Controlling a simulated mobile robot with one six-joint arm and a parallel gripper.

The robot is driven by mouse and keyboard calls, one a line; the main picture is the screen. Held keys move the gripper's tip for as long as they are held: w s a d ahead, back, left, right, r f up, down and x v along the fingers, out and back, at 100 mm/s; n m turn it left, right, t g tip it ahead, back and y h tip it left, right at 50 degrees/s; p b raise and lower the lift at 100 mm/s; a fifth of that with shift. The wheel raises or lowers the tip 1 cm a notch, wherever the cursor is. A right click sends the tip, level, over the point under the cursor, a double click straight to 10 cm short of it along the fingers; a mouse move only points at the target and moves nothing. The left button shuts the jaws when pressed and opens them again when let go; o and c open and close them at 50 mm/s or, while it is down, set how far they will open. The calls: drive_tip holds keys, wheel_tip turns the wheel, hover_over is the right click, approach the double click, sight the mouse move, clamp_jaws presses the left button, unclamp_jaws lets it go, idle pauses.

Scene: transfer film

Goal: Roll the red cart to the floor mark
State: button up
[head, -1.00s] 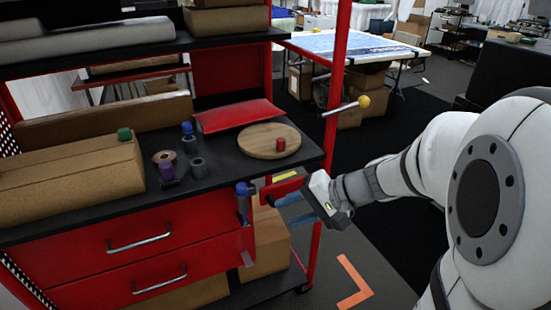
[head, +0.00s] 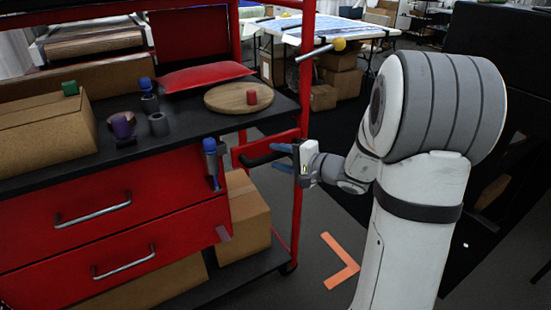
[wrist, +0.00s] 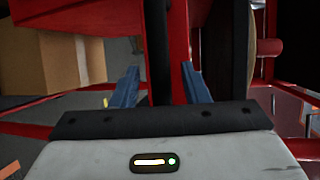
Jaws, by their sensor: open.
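The red cart (head: 160,225) fills the left of the head view, with red drawers, a black top and red posts. A black handle (head: 256,160) sticks out from its right end, beside a red post. My gripper (head: 279,156) is open at this handle, its blue fingers pointing left toward the cart. In the wrist view a dark bar (wrist: 160,65) stands between the spread fingers; I cannot tell whether they touch it. The floor mark (head: 342,264), an orange L-shaped strip, lies on the floor to the right of the cart.
The cart top carries a wooden disc (head: 225,97) with a red piece, a red cushion (head: 205,76), a cardboard box (head: 45,135) and several small parts. A rod with a yellow ball (head: 339,44) juts right from the post. Grey floor around the mark is clear.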

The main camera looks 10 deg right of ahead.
drive_tip(key=shift+x, duration=0.9)
drive_tip(key=shift+c, duration=0.4)
clamp_jaws()
